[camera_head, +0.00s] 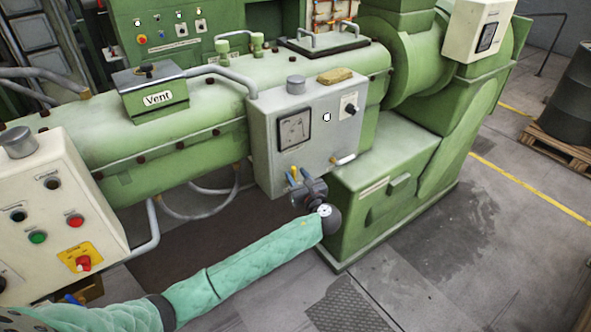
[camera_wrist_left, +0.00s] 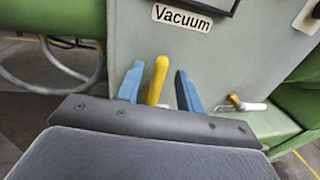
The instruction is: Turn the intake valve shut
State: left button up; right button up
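A yellow valve lever (camera_head: 294,171) sits at the lower edge of the grey box (camera_head: 259,130) on the green machine. In the left wrist view the lever (camera_wrist_left: 157,80) stands nearly upright, tilted slightly right at its top. My left gripper (camera_head: 298,175) is open, its two blue fingers either side of this lever, with gaps visible on both sides. I see no label reading intake. My right gripper is not in view.
A "Vacuum" label (camera_wrist_left: 182,17) is above the lever. A green base housing (camera_head: 375,190) stands right of my left gripper. A pale control panel (camera_head: 62,215) with buttons is at left. The floor in front is clear.

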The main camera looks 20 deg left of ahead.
pick_arm(q)
jog(key=shift+x, duration=0.85)
jog(key=shift+c, duration=0.3)
grip_shut()
jog(key=shift+w, duration=0.1)
